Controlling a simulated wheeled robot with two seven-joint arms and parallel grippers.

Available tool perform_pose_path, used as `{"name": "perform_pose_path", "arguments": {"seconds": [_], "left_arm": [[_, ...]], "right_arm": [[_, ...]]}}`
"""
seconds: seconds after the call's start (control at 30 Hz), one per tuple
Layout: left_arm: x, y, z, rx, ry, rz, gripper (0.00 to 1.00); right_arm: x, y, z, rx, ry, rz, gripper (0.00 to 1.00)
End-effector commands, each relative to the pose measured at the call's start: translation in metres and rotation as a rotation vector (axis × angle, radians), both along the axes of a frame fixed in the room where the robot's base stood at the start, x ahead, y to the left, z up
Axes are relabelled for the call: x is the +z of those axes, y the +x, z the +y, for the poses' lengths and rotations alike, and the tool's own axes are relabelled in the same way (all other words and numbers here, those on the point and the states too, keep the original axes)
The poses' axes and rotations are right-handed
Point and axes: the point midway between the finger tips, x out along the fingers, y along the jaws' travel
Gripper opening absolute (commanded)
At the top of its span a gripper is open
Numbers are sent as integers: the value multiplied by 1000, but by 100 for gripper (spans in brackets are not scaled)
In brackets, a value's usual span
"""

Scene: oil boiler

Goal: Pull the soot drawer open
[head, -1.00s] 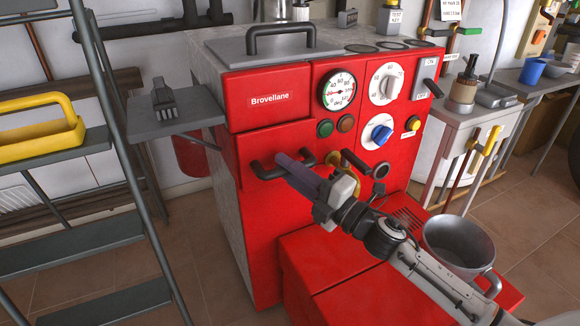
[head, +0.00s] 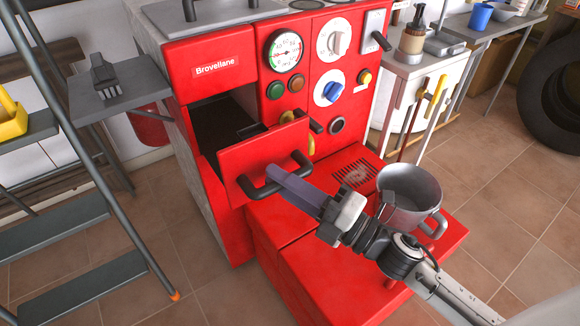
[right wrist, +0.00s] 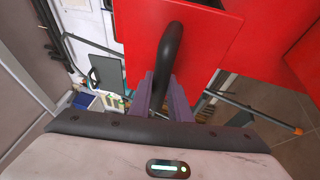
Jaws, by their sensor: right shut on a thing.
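The soot drawer (head: 262,149) is a red front panel with a black bar handle (head: 297,159). It stands pulled out from the red boiler (head: 208,68), and a dark opening shows behind it. My right gripper (head: 272,174) is shut on the drawer handle, its purple-grey fingers at the bar. In the right wrist view the black handle (right wrist: 171,50) runs down between the two fingers (right wrist: 164,95), with the red drawer front behind it. My left gripper is not in view.
A grey pot (head: 408,196) stands on the red lower housing (head: 440,245) right of the drawer. A grey side shelf (head: 130,92) with a brush (head: 105,75) is at the left. A step ladder (head: 60,255) stands at the left front.

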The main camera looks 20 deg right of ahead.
Motion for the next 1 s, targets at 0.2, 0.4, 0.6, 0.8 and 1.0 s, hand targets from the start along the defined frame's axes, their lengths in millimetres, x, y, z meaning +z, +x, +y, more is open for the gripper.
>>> {"name": "perform_pose_path", "arguments": {"seconds": [0.2,0.4,0.6,0.8,1.0], "left_arm": [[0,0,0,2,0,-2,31],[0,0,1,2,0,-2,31],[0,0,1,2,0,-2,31],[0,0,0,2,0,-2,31],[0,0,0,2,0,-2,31]], "right_arm": [[0,-2,2,7,-1,-1,0],[0,-3,1,5,0,-1,19],[0,-3,1,5,0,-1,36],[0,-3,0,4,0,-1,36],[-5,-19,-12,2,0,4,36]]}}
